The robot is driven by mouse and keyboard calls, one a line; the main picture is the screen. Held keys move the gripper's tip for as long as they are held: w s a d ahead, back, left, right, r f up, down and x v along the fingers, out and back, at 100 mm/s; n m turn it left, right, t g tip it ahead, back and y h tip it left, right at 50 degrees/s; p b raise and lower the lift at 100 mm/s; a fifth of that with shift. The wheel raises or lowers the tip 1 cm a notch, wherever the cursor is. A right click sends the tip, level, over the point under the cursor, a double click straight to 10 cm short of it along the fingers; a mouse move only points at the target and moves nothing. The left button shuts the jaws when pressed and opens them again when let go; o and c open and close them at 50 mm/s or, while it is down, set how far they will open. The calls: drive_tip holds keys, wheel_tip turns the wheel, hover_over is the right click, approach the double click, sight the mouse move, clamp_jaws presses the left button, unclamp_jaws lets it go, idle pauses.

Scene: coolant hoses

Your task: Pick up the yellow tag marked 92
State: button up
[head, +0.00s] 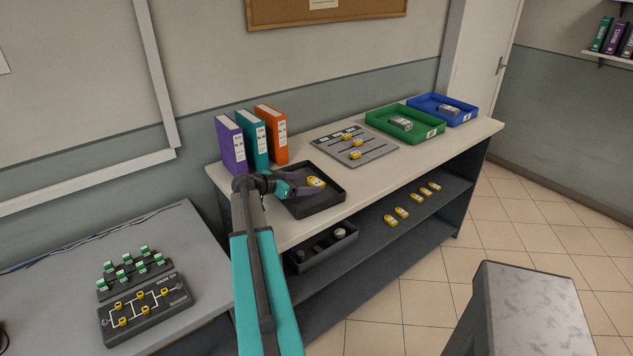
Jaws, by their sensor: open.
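A yellow tag (316,182) lies in the black tray (322,208) on the counter top. Its number is too small to read. My gripper (304,186) is over the tray, with its purple fingers open and pointing at this tag. I cannot tell whether the fingers are around it or just short of it. More yellow tags lie on the grey board (378,153) behind, on the lower shelf (402,212) and on the black board (150,318) at the left. None of their numbers can be read.
Purple, teal and orange binders (271,135) stand close behind the tray. A green bin (405,134) and a blue bin (451,118) stand at the far right of the counter. A dark bin (321,262) is on the shelf below. A grey block (526,305) stands in the foreground.

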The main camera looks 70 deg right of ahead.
sight(317, 181)
drive_tip(key=shift+s+d+p, duration=0.35)
drive_tip(key=shift+d+p, duration=0.2)
drive_tip(key=shift+d, duration=0.15)
drive_tip(key=shift+p+x, duration=0.55)
drive_tip(key=shift+x, duration=0.75)
drive_tip(key=shift+a+f, duration=0.1)
drive_tip(key=shift+f, duration=0.1)
drive_tip(key=c, duration=1.1)
drive_tip(key=shift+r, duration=0.15)
drive_tip(key=shift+r+b, duration=1.2)
drive_tip(key=shift+r, duration=0.2)
drive_tip(key=s+d+b, duration=0.2)
drive_tip(key=s+d, duration=0.1)
drive_tip(key=s, duration=0.1)
drive_tip(key=s+d+r+b, duration=0.1)
drive_tip(key=s+d, duration=0.1)
drive_tip(key=s, duration=0.3)
drive_tip(key=s+d+r+b, duration=0.1)
drive_tip(key=s+d+b, duration=0.1)
drive_tip(key=s+d, duration=0.1)
drive_tip(key=shift+s+d+b, duration=0.35)
drive_tip(key=shift+s, duration=0.4)
